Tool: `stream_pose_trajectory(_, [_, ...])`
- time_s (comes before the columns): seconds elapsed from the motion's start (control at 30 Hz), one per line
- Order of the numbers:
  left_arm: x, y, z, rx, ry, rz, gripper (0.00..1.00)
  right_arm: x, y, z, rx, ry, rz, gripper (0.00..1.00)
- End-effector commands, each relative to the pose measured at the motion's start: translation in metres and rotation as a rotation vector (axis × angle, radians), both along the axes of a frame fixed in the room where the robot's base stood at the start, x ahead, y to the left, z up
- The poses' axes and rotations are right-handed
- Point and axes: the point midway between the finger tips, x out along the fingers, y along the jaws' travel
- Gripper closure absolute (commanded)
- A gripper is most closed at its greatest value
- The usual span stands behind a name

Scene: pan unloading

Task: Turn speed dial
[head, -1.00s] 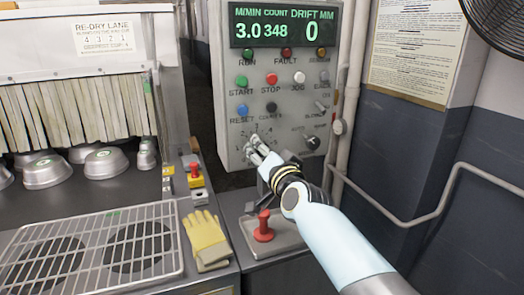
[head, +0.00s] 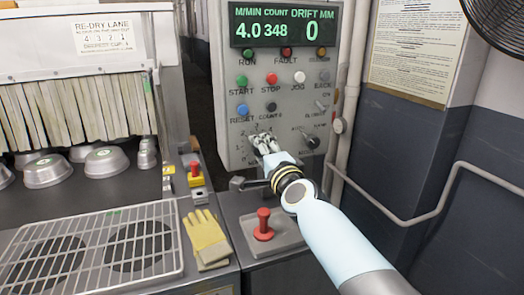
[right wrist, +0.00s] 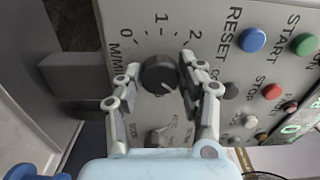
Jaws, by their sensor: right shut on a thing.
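The speed dial (right wrist: 158,75) is a round black knob on the grey control panel (head: 228,70), with 0, 1, 2 and M/MIN printed around it in the right wrist view. My right gripper (right wrist: 158,82) has one finger on each side of it and is shut on it. In the head view, my right gripper (head: 264,142) covers the dial almost fully. The green display (head: 280,25) at the panel's top reads 4.0 M/MIN, count 348, drift 0. My left gripper is not in view.
Coloured buttons sit above the dial, and another knob (head: 311,139) is to its right. A yellow glove (head: 206,240), a wire rack (head: 92,258) and metal pans (head: 104,161) are at the left.

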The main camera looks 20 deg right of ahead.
Motion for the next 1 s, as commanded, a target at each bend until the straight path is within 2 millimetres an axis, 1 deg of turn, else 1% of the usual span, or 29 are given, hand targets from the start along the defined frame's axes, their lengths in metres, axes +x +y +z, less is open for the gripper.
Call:
stream_pose_trajectory(0.03, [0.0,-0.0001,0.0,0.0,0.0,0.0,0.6,-0.0007,0.0003,-0.0025,0.015,0.006,0.002,0.93])
stream_pose_trajectory(0.23, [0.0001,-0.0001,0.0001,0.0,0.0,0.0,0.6,-0.0007,0.0002,-0.0025,0.059,0.007,0.001,0.93])
stream_pose_trajectory(0.67, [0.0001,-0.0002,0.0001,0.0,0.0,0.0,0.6,-0.0008,0.0003,-0.0026,0.068,0.007,0.001,0.93])
stream_pose_trajectory(0.7, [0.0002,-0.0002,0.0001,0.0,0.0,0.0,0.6,-0.0008,0.0002,-0.0026,0.068,0.007,0.001,0.6])
stream_pose_trajectory(0.87, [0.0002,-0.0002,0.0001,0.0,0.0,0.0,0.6,-0.0005,0.0002,-0.0017,0.068,0.005,0.001,0.39])
stream_pose_trajectory(1.0, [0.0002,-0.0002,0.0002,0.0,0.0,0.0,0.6,-0.0003,0.0001,-0.0011,0.068,0.004,0.0,0.38])
